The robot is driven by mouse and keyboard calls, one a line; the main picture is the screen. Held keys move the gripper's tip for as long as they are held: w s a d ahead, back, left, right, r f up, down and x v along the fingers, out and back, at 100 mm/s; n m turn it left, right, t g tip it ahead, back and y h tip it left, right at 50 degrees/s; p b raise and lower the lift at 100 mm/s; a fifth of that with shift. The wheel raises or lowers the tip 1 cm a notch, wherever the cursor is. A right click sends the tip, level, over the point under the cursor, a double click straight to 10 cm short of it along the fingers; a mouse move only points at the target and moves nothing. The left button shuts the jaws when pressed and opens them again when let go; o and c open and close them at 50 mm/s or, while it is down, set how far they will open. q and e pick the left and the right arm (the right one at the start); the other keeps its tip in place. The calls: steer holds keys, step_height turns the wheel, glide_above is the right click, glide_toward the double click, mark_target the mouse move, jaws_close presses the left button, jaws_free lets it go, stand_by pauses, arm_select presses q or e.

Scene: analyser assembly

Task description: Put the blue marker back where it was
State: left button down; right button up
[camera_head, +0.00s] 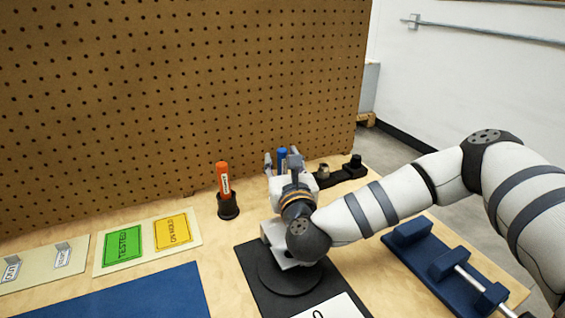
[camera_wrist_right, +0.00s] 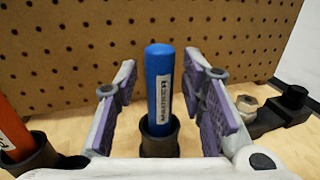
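The blue marker (camera_wrist_right: 159,84) stands upright in a small black holder (camera_wrist_right: 159,148) on the table in the right wrist view. Its top also shows in the head view (camera_head: 282,154), behind my right gripper. My right gripper (camera_head: 282,163) is open. Its two purple-padded fingers stand to the left and right of the marker, with a visible gap on each side. The wrist and gripper hide the holder in the head view. My left gripper is not in view.
An orange marker (camera_head: 223,179) stands in a black holder (camera_head: 228,208) to the left. A brown pegboard (camera_head: 180,90) rises behind. A black fixture with fittings (camera_head: 350,170) lies right. A blue block fixture (camera_head: 440,262) and labelled cards (camera_head: 148,262) are nearer.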

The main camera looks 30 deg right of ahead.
steer(key=shift+r, duration=0.4)
steer(key=v, duration=1)
steer(key=shift+s+a+f, duration=0.15)
steer(key=shift+s+f, duration=0.1)
steer(key=shift+s, duration=0.1)
steer(key=shift+s+a, duration=0.15)
steer(key=shift+s, duration=0.45)
